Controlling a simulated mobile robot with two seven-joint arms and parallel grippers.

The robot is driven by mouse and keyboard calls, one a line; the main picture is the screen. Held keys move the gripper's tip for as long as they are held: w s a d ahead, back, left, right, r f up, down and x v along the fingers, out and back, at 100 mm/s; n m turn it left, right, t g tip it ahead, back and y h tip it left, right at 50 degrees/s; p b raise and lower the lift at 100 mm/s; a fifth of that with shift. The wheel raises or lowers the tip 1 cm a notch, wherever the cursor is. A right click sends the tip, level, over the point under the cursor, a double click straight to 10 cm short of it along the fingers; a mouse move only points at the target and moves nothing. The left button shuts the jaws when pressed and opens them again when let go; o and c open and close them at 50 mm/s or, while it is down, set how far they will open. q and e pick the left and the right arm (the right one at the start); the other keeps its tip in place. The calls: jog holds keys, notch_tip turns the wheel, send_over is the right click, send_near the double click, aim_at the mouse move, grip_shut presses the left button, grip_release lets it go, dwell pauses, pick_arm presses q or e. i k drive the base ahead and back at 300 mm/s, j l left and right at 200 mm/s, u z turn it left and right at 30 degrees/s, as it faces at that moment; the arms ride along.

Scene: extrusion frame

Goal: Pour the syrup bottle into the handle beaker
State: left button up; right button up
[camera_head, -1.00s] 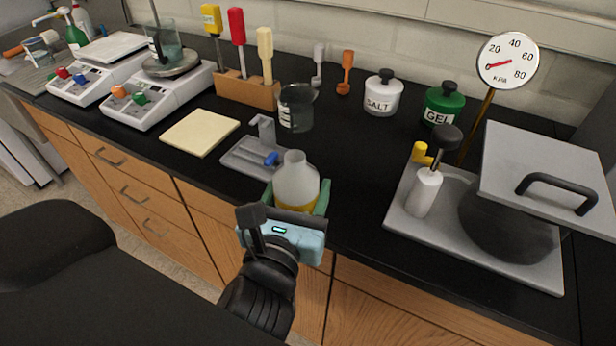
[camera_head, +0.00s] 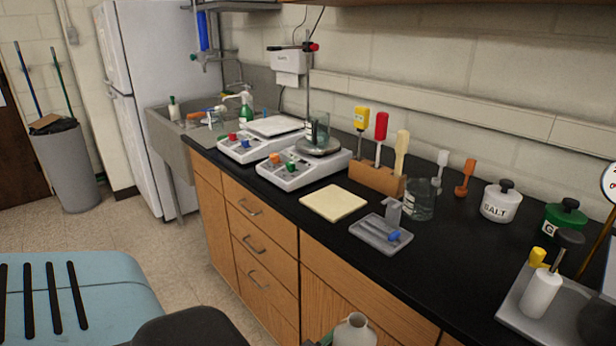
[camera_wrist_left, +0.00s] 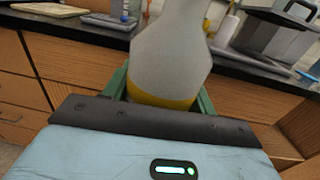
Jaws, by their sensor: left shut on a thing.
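The syrup bottle (camera_head: 354,331), whitish with an open neck, shows only its top at the bottom edge of the head view. In the left wrist view the bottle (camera_wrist_left: 170,55) fills the middle, with an amber band low on its body. My left gripper (camera_wrist_left: 162,92) is shut on it, green fingers on both sides. The bottle looks upright, in front of the counter edge. The handle beaker (camera_head: 419,200), clear glass with white markings, stands on the black counter behind the small grey tray, apart from the bottle. My right gripper is not in view.
The grey tray (camera_head: 381,235) with a blue-tipped item and a cream pad (camera_head: 334,202) lie near the counter's front. A wooden tool block (camera_head: 377,180) stands behind. Salt (camera_head: 501,203) and gel (camera_head: 564,219) jars are right. Another beaker (camera_head: 317,131) sits on a hotplate.

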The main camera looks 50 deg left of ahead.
aim_at(317, 122)
jog(key=i+u, duration=0.15)
jog(key=u, duration=0.2)
jog(key=i+u, duration=0.15)
jog(key=u, duration=0.2)
jog(key=i+u, duration=0.15)
jog(key=u, duration=0.25)
jog(key=j+z, duration=0.1)
jog(key=z, duration=0.3)
jog(key=j+z, duration=0.15)
jog(key=z, duration=0.25)
jog(key=k+j+z, duration=0.1)
jog(key=j+z, duration=0.3)
jog(key=j, duration=0.2)
jog(key=k+j, duration=0.1)
jog(key=j, duration=0.25)
jog(key=k+j+z, duration=0.1)
jog(key=j, duration=0.2)
jog(key=k+j, duration=0.1)
jog(key=j, duration=0.25)
jog(key=j+z, duration=0.1)
jog(key=j, duration=0.2)
jog(key=k, duration=0.1)
